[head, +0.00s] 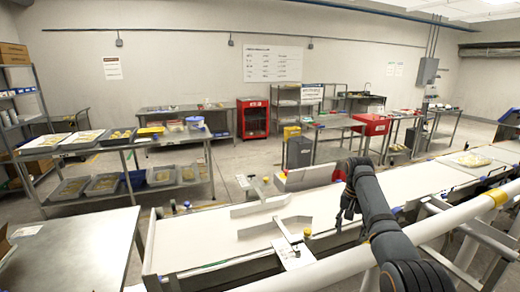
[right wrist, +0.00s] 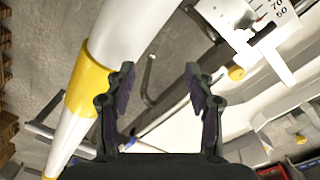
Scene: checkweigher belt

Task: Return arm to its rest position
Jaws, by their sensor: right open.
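My right arm (head: 378,215) reaches in from the lower right of the head view, over the near side of the white checkweigher belt (head: 195,240). Its gripper (head: 344,212) hangs at the end, dark and pointing down. In the right wrist view the two fingers of the right gripper (right wrist: 160,85) stand wide apart with nothing between them. Below them are the floor and parts of the conveyor frame. My left gripper is not in the head view.
A white rail with a yellow band (right wrist: 88,78) runs close beside the right gripper. Metal diverter plates (head: 262,207) stand on the belt. A packet (head: 472,160) lies on the belt at the right. A bare steel table (head: 80,250) stands at the left.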

